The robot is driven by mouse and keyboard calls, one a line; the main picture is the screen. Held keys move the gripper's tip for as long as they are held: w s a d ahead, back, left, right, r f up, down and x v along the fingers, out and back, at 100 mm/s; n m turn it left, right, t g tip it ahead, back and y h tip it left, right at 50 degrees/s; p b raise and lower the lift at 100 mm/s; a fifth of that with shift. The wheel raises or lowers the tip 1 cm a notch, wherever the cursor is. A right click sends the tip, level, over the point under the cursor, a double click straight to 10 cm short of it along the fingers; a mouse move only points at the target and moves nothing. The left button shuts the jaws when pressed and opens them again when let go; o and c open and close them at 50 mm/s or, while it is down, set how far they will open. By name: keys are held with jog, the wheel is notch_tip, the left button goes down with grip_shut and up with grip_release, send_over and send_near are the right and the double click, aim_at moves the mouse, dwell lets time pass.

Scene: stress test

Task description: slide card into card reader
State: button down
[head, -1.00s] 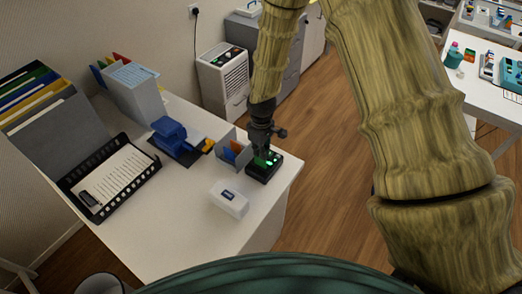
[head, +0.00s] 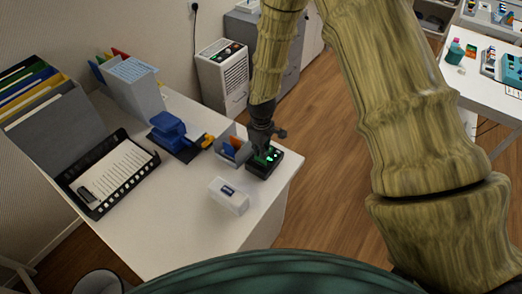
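The card reader (head: 264,170) is a small black box with green lights near the right edge of the white desk. My gripper (head: 262,152) points down right over the reader, at its back left part. A small green patch, perhaps the card, shows at the fingertips, but it blends with the reader's green lights. The fingers are dark and too small to tell whether they are open or shut on something. A grey holder (head: 233,150) with orange and blue cards stands just left of the reader.
A white box (head: 229,196) lies in front of the reader. A blue device (head: 172,134) on a dark base, a black paper tray (head: 108,172) and file folders (head: 38,100) fill the desk's left side. The desk's front right is clear.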

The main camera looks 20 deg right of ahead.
jog(key=shift+f, duration=0.35)
jog(key=c, duration=1.6)
grip_release()
jog(key=shift+o, duration=0.2)
notch_tip(320, 180, up, 12)
